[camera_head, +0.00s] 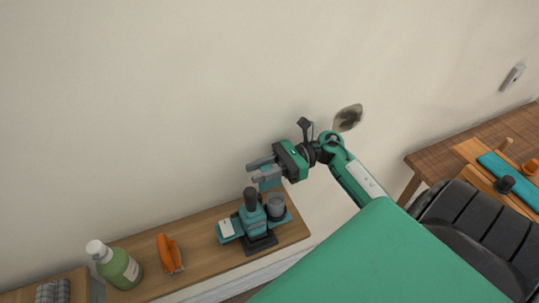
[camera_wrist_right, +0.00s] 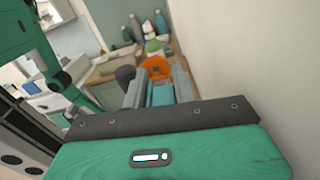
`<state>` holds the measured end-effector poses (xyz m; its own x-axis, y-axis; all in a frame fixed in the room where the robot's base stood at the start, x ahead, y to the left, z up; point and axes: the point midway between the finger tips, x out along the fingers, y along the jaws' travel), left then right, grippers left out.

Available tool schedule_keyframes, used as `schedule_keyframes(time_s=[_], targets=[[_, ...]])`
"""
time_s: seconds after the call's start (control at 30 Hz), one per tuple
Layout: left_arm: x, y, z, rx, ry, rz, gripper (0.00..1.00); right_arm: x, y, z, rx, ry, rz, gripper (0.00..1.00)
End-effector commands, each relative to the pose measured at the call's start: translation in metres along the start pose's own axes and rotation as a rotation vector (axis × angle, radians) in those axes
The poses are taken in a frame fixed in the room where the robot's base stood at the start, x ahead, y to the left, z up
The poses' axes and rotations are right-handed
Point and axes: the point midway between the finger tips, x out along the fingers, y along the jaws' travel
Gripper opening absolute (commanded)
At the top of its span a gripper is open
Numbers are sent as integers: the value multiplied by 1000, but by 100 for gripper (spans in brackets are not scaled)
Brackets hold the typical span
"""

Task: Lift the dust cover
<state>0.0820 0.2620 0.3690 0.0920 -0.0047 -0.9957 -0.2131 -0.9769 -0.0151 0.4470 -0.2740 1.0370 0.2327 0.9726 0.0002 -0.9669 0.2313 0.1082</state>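A teal and dark instrument stands on the wooden shelf (camera_head: 195,240), with a dark upright knob (camera_head: 251,198), a grey cup-like part (camera_head: 276,206) and a white pad (camera_head: 226,228). I cannot tell which part is the dust cover. My right gripper (camera_head: 254,170) is just above the instrument, close to the wall, its grey fingers pointing left and parted. In the right wrist view a teal piece (camera_wrist_right: 162,96) shows between the two fingers. Whether they touch it is unclear. The dark knob (camera_wrist_right: 125,74) shows beside the left finger. My left gripper is out of view.
On the shelf to the left are an orange tool (camera_head: 169,254) and a green bottle with a white cap (camera_head: 118,266). A wooden table (camera_head: 428,162) stands at the right. The pale wall (camera_head: 180,110) is close behind. My green arm covers the lower middle.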

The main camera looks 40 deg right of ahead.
Motion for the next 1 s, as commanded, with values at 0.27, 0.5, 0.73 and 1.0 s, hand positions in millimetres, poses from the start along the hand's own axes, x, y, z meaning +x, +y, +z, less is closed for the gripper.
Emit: schedule_keyframes(time_s=[0.27,0.5,0.73,1.0], targets=[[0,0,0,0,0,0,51,0,0,0,0,0,0,44],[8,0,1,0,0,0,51,-10,0,-3,0,1,0,44],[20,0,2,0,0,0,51,-28,0,-3,-1,1,-1,44],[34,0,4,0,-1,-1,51,-50,0,-3,1,1,0,44]])
